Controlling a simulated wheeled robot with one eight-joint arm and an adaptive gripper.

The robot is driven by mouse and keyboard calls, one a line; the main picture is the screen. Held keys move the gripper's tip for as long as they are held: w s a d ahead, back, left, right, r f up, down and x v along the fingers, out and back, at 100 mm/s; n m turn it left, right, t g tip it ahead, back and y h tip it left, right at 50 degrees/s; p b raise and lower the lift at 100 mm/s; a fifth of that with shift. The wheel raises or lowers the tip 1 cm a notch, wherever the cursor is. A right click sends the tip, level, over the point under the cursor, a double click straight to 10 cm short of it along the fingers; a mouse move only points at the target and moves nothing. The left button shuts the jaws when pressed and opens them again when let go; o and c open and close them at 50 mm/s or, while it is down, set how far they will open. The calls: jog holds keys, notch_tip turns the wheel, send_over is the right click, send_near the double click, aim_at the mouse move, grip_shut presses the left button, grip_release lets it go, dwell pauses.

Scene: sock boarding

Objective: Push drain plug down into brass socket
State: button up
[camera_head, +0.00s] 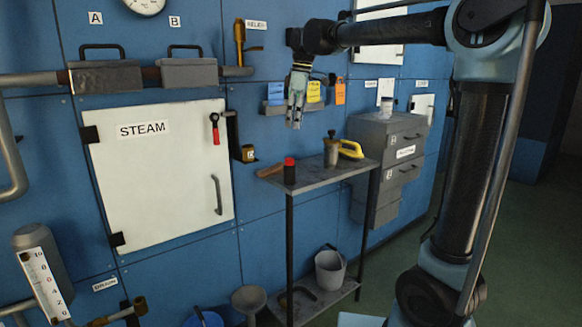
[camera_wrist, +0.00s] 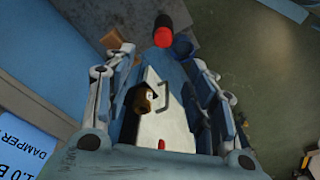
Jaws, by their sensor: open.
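My gripper (camera_head: 295,122) hangs fingers down in front of the blue wall, above the narrow shelf table. It is open and empty; both fingers also show in the wrist view (camera_wrist: 156,62), spread apart. Low at the left, a brass fitting (camera_head: 122,314) with a dark crosspiece stands beside the DRAIN label (camera_head: 105,284), far from my gripper and partly cut off by the frame. A plug and its seat cannot be told apart there. Another small brass piece (camera_head: 248,153) sits in a dark bracket right of the STEAM door; a brass piece shows between my fingers in the wrist view (camera_wrist: 141,98).
The shelf table (camera_head: 330,175) carries a red-capped jar (camera_head: 290,172), a brass can (camera_head: 331,152) and a yellow-handled tool (camera_head: 351,149). A gauge (camera_head: 44,284) stands at lower left. Grey drawers (camera_head: 385,140) stand right of the table. Floor at right is clear.

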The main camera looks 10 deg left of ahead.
send_over(290, 159)
jog(key=f, duration=0.7)
jog(key=shift+w+d+f, duration=0.1)
jog(key=shift+w+f, duration=0.25)
jog(key=shift+f, duration=0.05)
jog(key=shift+s+f, duration=0.2)
jog(key=shift+f, duration=2.65)
jog(key=c, duration=1.1)
